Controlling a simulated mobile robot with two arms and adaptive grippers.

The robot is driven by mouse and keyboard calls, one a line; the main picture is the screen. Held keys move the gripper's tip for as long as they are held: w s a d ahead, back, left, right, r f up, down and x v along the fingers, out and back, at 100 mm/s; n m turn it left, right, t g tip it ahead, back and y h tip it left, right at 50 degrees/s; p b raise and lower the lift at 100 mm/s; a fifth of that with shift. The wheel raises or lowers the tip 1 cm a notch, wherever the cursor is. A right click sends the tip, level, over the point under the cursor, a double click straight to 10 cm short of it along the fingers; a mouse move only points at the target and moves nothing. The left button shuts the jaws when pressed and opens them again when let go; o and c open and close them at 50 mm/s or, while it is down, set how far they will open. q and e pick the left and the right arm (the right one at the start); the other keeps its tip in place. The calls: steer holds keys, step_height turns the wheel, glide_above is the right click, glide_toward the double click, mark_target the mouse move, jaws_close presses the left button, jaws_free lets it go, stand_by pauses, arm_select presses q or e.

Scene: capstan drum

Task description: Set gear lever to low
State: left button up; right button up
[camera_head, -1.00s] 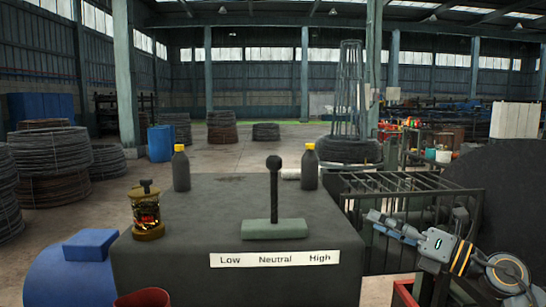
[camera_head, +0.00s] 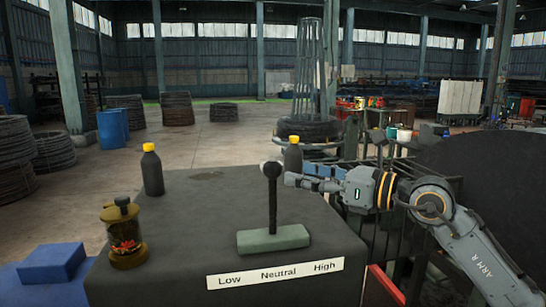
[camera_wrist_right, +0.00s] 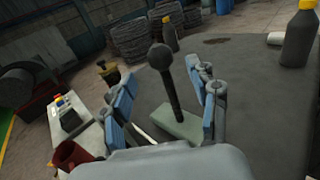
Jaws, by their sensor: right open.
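The gear lever (camera_head: 272,205) is a dark upright rod with a round knob on a pale green base (camera_head: 273,239). It stands above the middle of the white label (camera_head: 275,272), which reads Low, Neutral, High from left to right; the lever lines up with Neutral. My right gripper (camera_head: 295,180) is open just right of the lever near knob height, pointing left. In the right wrist view the lever (camera_wrist_right: 170,90) shows between the two blue-padded fingers (camera_wrist_right: 160,72); I cannot tell whether they touch it. My left gripper is not in view.
The lever sits on a dark cabinet top (camera_head: 205,205). A brass lantern-like vessel (camera_head: 124,235) stands at its left. Dark bottles with yellow caps stand behind, one at left (camera_head: 152,172) and one near my gripper (camera_head: 293,158). A black railing lies right of the cabinet.

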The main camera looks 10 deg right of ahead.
mark_target(280, 168)
steer(key=p+x, duration=0.2)
steer(key=x, duration=0.5)
steer(key=shift+w+a+f+p, duration=0.1)
steer(key=shift+w+a+p, duration=0.25)
steer(key=shift+w, duration=0.05)
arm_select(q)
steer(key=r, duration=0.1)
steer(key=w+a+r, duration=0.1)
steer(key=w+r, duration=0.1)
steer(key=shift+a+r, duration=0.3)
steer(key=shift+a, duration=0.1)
arm_select(e)
steer(key=shift+c, duration=1)
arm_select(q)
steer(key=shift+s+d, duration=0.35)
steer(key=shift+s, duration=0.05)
arm_select(e)
jaws_close()
